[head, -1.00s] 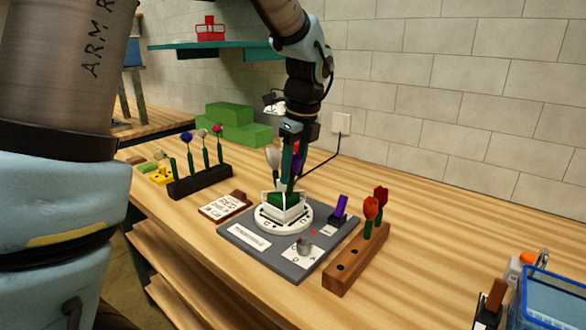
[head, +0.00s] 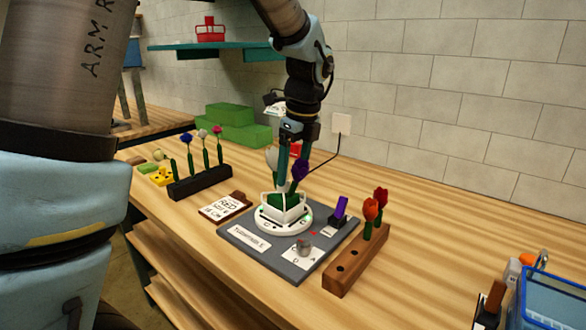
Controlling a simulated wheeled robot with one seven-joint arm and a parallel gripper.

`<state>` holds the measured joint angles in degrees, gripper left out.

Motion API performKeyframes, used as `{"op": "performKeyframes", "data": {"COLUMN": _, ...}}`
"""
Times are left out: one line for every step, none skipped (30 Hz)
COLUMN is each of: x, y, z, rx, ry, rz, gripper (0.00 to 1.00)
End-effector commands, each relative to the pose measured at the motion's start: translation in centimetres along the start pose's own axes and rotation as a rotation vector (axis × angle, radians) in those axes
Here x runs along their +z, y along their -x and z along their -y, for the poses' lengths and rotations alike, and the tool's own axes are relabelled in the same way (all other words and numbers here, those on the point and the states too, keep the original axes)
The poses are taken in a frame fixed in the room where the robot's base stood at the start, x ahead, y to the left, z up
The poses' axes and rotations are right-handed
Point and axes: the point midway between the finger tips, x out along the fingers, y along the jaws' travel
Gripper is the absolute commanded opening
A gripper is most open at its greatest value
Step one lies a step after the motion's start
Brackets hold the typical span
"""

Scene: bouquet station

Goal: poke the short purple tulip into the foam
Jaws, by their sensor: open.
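The foam is in a white container (head: 287,214) on a round white turntable (head: 264,224). A white tulip (head: 271,157) stands at the left of the foam.
A wooden block (head: 345,267) holds red and orange-red tulips at the right. A black rack (head: 200,184) holds several flowers at the left. A purple piece (head: 341,206) stands on the grey board (head: 285,264). A blue bin (head: 550,300) is at the far right.

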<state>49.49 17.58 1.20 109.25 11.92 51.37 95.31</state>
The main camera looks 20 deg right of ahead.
Motion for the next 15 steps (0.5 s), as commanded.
{"op": "performKeyframes", "data": {"x": 0.0, "y": 0.4, "z": 0.0, "rx": 0.0, "ry": 0.0, "rz": 0.0, "gripper": 0.77}}
{"op": "performKeyframes", "data": {"x": 0.0, "y": 0.5, "z": 0.0, "rx": 0.0, "ry": 0.0, "rz": 0.0, "gripper": 0.77}}
{"op": "performKeyframes", "data": {"x": 0.0, "y": 0.7, "z": 0.0, "rx": 0.0, "ry": 0.0, "rz": 0.0, "gripper": 0.77}}
{"op": "performKeyframes", "data": {"x": 0.0, "y": 0.8, "z": 0.0, "rx": 0.0, "ry": 0.0, "rz": 0.0, "gripper": 0.77}}
{"op": "performKeyframes", "data": {"x": 0.0, "y": 0.9, "z": 0.0, "rx": 0.0, "ry": 0.0, "rz": 0.0, "gripper": 0.77}}
{"op": "performKeyframes", "data": {"x": 0.0, "y": 1.1, "z": 0.0, "rx": 0.0, "ry": 0.0, "rz": 0.0, "gripper": 0.77}}
{"op": "performKeyframes", "data": {"x": 0.0, "y": 1.2, "z": 0.0, "rx": 0.0, "ry": 0.0, "rz": 0.0, "gripper": 0.77}}
{"op": "performKeyframes", "data": {"x": 0.0, "y": 1.3, "z": 0.0, "rx": 0.0, "ry": 0.0, "rz": 0.0, "gripper": 0.77}}
{"op": "performKeyframes", "data": {"x": 0.0, "y": 1.5, "z": 0.0, "rx": 0.0, "ry": 0.0, "rz": 0.0, "gripper": 0.77}}
{"op": "performKeyframes", "data": {"x": 0.0, "y": 1.6, "z": 0.0, "rx": 0.0, "ry": 0.0, "rz": 0.0, "gripper": 0.77}}
{"op": "performKeyframes", "data": {"x": 0.0, "y": 1.7, "z": 0.0, "rx": 0.0, "ry": 0.0, "rz": 0.0, "gripper": 0.77}}
{"op": "performKeyframes", "data": {"x": 0.0, "y": 1.8, "z": 0.0, "rx": 0.0, "ry": 0.0, "rz": 0.0, "gripper": 0.77}}
{"op": "performKeyframes", "data": {"x": 0.0, "y": 2.0, "z": 0.0, "rx": 0.0, "ry": 0.0, "rz": 0.0, "gripper": 0.77}}
{"op": "performKeyframes", "data": {"x": 0.0, "y": 2.1, "z": 0.0, "rx": 0.0, "ry": 0.0, "rz": 0.0, "gripper": 0.77}}
{"op": "performKeyframes", "data": {"x": 0.0, "y": 2.2, "z": 0.0, "rx": 0.0, "ry": 0.0, "rz": 0.0, "gripper": 0.77}}
